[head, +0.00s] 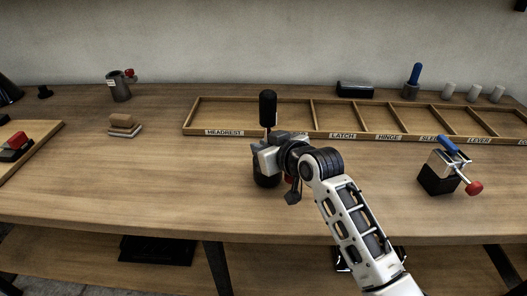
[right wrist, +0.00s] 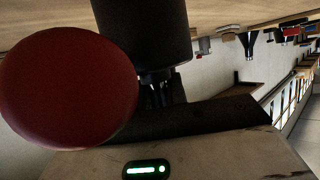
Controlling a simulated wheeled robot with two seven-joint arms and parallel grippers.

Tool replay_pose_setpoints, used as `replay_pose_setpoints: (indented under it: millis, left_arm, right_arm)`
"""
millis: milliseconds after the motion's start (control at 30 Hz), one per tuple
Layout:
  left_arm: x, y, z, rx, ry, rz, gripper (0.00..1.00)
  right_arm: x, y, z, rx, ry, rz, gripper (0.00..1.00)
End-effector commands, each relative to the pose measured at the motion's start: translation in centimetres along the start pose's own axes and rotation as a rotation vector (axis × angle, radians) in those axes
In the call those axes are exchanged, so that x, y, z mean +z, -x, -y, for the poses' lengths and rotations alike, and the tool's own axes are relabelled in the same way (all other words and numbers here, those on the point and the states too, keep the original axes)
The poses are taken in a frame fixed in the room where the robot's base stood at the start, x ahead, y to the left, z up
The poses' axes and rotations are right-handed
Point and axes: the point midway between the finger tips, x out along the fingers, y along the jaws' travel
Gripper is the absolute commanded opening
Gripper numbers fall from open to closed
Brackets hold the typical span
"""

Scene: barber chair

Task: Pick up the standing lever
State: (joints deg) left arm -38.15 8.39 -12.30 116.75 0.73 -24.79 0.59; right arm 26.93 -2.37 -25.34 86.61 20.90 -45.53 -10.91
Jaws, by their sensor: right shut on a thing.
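The standing lever (head: 267,107) has an upright black grip and stands near the middle of the table, in front of the compartment tray. My right gripper (head: 268,158) is shut on it below the grip and covers its shaft. A dark, rounded base (head: 266,180) shows under the gripper; I cannot tell whether it touches the table. A red knob (head: 289,180) peeks out beside the gripper. In the right wrist view, a large red ball (right wrist: 65,90) and a dark cylinder (right wrist: 145,30) are very close and hide much of the fingers. My left gripper is in no view.
The labelled wooden tray (head: 225,132) lies behind. A black and silver block with blue and red levers (head: 440,177) stands at right. Stacked blocks (head: 124,126) lie left.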

Motion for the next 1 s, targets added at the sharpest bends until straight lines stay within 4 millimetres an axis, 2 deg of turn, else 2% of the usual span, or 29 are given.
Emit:
replay_pose_setpoints:
  millis: [33, 167, 367, 500, 700, 1000]
  left_arm:
    - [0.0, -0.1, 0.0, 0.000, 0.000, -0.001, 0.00]
    - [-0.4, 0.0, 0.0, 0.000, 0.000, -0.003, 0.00]
    - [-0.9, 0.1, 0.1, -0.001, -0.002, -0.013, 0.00]
    - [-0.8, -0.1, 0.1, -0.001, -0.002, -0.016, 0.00]
    - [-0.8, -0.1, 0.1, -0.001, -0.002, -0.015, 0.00]
    - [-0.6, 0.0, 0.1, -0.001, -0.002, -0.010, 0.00]
  right_arm:
    - [-1.4, 0.4, 0.0, 0.001, 0.004, -0.016, 0.00]
    - [-3.1, 2.6, 0.9, -0.001, 0.005, -0.017, 0.00]
    - [-6.0, 7.4, 3.1, 0.000, 0.005, -0.020, 0.00]
    - [-5.8, 10.5, 5.0, -0.002, 0.003, -0.016, 0.00]
    - [-6.1, 13.6, 6.8, 0.000, 0.003, -0.015, 0.00]
    - [-6.2, 15.2, 7.7, 0.001, 0.002, -0.013, 0.00]
